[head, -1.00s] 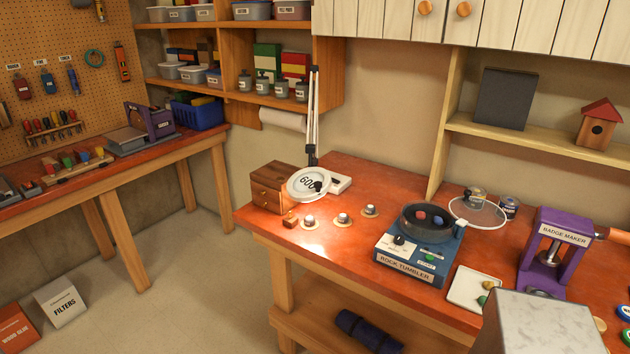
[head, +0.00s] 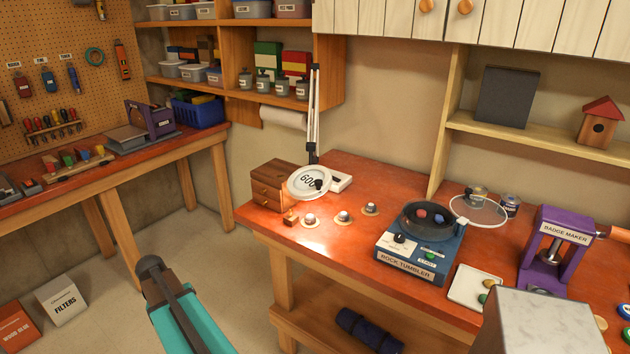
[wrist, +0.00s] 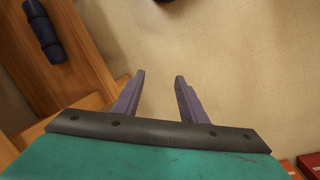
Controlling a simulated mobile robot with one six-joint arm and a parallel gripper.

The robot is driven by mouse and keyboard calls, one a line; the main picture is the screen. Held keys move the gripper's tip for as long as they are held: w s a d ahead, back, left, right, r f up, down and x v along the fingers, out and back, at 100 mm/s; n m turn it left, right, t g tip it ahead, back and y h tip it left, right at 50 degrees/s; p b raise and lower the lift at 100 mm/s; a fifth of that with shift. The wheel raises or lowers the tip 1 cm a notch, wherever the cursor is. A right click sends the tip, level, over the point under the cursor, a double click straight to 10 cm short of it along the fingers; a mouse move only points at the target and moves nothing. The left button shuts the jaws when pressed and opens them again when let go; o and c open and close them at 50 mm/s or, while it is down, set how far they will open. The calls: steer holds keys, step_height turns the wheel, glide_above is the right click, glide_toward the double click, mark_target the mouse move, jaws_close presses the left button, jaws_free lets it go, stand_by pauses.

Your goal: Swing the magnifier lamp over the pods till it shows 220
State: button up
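The magnifier lamp has a round white head (head: 308,183) on a thin upright arm at the back left of the red bench. Its lens reads 600. The lens is by the wooden drawer box, behind and left of the pods. The pods are small silver-topped pieces on pale discs: a left pod (head: 310,219), a middle pod (head: 343,216) and a right pod (head: 370,208). My gripper (wrist: 159,78) is open and empty, its purple fingers apart over bare floor in the wrist view. My teal arm shows low in the head view, in front of the bench and apart from the lamp.
A rock tumbler (head: 422,245) and a purple badge maker (head: 556,250) stand right of the pods. A small wooden drawer box (head: 270,185) is left of the lamp. A dark blue roll (head: 368,330) lies on the shelf below. Boxes (head: 62,300) sit on the floor at left.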

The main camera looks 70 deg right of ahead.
steer(key=s+d+r+m, duration=0.1)
steer(key=d+r+m, duration=0.3)
steer(key=d+r, duration=0.9)
step_height(320, 180, up, 38)
steer(key=m+h, duration=0.3)
steer(key=m, duration=0.7)
glide_above(317, 181)
steer(key=w+a, duration=0.3)
steer(key=a, duration=0.3)
steer(key=shift+s+d, duration=0.15)
steer(key=shift+d, duration=0.1)
steer(key=shift+f, duration=0.25)
steer(key=shift+p+x, duration=1.3)
steer(key=shift+x, duration=5.45)
steer(key=shift+d, duration=0.15)
steer(key=shift+c, duration=0.3)
